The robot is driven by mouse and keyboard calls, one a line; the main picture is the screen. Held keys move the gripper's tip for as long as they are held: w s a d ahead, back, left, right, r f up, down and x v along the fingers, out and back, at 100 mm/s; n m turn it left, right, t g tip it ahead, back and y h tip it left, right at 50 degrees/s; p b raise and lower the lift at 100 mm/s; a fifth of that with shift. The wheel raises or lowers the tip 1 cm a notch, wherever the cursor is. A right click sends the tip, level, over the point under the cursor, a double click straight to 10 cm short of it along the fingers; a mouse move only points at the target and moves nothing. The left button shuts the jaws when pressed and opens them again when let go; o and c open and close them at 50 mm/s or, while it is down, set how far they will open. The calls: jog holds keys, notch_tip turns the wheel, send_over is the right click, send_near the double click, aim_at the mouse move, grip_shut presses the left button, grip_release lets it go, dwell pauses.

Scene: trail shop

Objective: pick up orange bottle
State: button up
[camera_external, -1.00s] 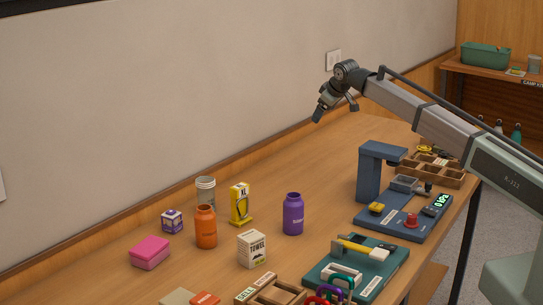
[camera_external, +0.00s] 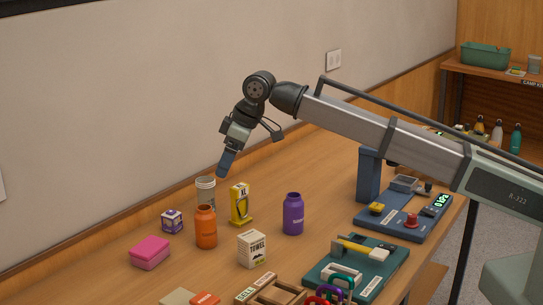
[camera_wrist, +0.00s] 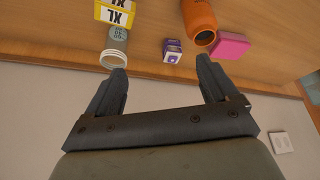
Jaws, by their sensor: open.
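The orange bottle (camera_external: 206,228) stands upright on the wooden table, in front of a grey-white cup and left of a yellow box. In the wrist view the orange bottle (camera_wrist: 199,20) is at the top, right of centre, partly cut off by the frame edge. My gripper (camera_external: 224,172) is above the table, higher than the bottle and near the grey-white cup, pointing down. In the wrist view my gripper (camera_wrist: 162,80) has its two fingers wide apart with nothing between them. The bottle lies beyond the fingertips, apart from them.
Close around are the grey-white cup (camera_external: 205,189), yellow box (camera_external: 240,204), purple bottle (camera_external: 293,214), white towel box (camera_external: 252,248), pink box (camera_external: 150,252) and small purple box (camera_external: 172,220). A wall runs behind the table. A blue stand (camera_external: 370,175) is at the right.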

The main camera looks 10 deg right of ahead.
send_near(207, 206)
jog(key=r, duration=0.1)
jog(key=shift+n+g, duration=0.4)
jog(key=x, duration=1.3)
jog(key=shift+w+d+f, duration=0.1)
jog(key=shift+w+f, duration=0.15)
jog(key=shift+w, duration=0.05)
jog(key=shift+c, duration=0.4)
jog(key=c, duration=1.1)
jog(key=shift+r, duration=0.1)
